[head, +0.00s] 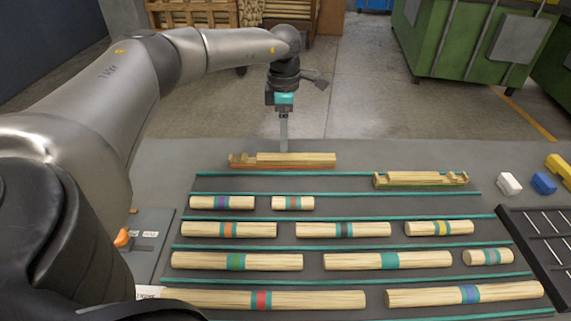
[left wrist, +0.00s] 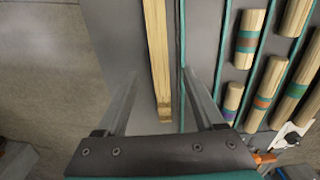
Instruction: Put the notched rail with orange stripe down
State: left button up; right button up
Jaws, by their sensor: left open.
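The notched rail with the orange stripe (head: 300,160) lies flat at the back of the grey table, just behind the rearmost teal strip. Its notched end is at the left, and the orange shows low along its front. My left gripper (head: 284,148) points straight down at the rail's middle. In the left wrist view the rail (left wrist: 157,60) runs between the two spread fingers of my left gripper (left wrist: 160,80), with a gap on each side. My right gripper is not in view.
A second notched rail with a green stripe (head: 421,179) lies to the right. Several striped round rods (head: 235,230) lie in rows between teal strips (head: 345,246).

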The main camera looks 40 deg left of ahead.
aim_at(282, 157)
pick_arm(q)
jog(key=shift+f, duration=0.6)
jog(key=f, duration=0.1)
jog(key=f+b, duration=0.1)
jog(key=f, duration=0.2)
jog(key=shift+s+a+f, duration=0.15)
jog(key=shift+a+f, duration=0.1)
jog(key=shift+f, duration=0.05)
jog(key=shift+f+b, duration=0.25)
jog(key=shift+b, duration=0.05)
jog(key=shift+c, duration=0.8)
grip_shut()
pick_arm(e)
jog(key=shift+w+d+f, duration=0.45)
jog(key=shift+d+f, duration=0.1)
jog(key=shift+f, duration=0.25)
